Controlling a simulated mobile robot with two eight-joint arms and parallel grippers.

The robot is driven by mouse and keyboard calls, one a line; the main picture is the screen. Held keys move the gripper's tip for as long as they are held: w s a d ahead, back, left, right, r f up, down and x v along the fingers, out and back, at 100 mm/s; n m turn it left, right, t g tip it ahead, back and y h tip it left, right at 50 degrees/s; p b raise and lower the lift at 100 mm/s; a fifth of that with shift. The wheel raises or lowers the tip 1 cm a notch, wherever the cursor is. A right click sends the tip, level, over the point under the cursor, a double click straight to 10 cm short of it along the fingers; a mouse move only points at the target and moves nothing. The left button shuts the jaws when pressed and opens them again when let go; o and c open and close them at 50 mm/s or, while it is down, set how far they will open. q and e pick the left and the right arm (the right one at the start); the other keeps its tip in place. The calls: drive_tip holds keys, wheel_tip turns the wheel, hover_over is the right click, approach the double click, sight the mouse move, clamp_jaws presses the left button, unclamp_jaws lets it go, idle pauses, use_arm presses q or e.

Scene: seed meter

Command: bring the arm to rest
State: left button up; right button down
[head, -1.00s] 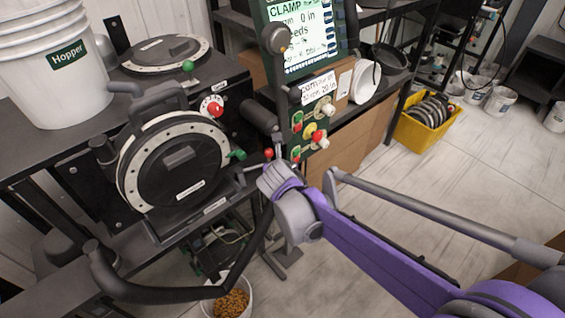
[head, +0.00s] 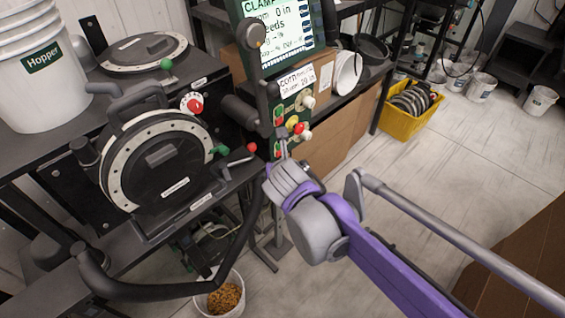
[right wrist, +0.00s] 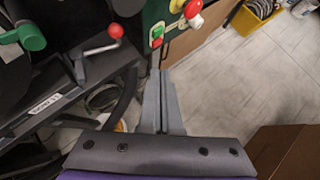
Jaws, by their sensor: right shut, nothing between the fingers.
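My right arm, purple and grey, comes in from the right in the head view. Its gripper (head: 283,138) is shut and empty, its thin grey fingers pointing at the lower part of the green control panel (head: 297,92). In the right wrist view the closed fingers (right wrist: 162,75) point up the picture, with nothing between them. The red-knobbed lever (head: 252,147) is just left of the gripper in the head view; it also shows in the right wrist view (right wrist: 115,31). I cannot tell how far the fingertips are from the panel. My left gripper is not in view.
The black seed meter (head: 160,160) and white hopper bucket (head: 40,75) are at left. A bucket of seeds (head: 222,298) stands on the floor below. A yellow crate (head: 405,122) is behind right, and a brown box (head: 520,265) front right. Floor between them is clear.

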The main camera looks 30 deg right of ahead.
idle(0.3)
drive_tip(key=s+a+f+m+g+y+p, duration=0.1)
drive_tip(key=s+a+f+m, duration=0.3)
drive_tip(key=m, duration=1.1)
drive_tip(key=s+a+f+m+g+y+p, duration=0.1)
drive_tip(key=s+a+f+m+g+y, duration=0.1)
drive_tip(key=s+a+f+m+y, duration=0.2)
drive_tip(key=s+a+f+m, duration=0.1)
drive_tip(key=s+a+m, duration=0.2)
drive_tip(key=s+m, duration=0.3)
drive_tip(key=shift+s+a+m, duration=0.15)
drive_tip(key=shift+s+m, duration=0.25)
drive_tip(key=shift+m, duration=2)
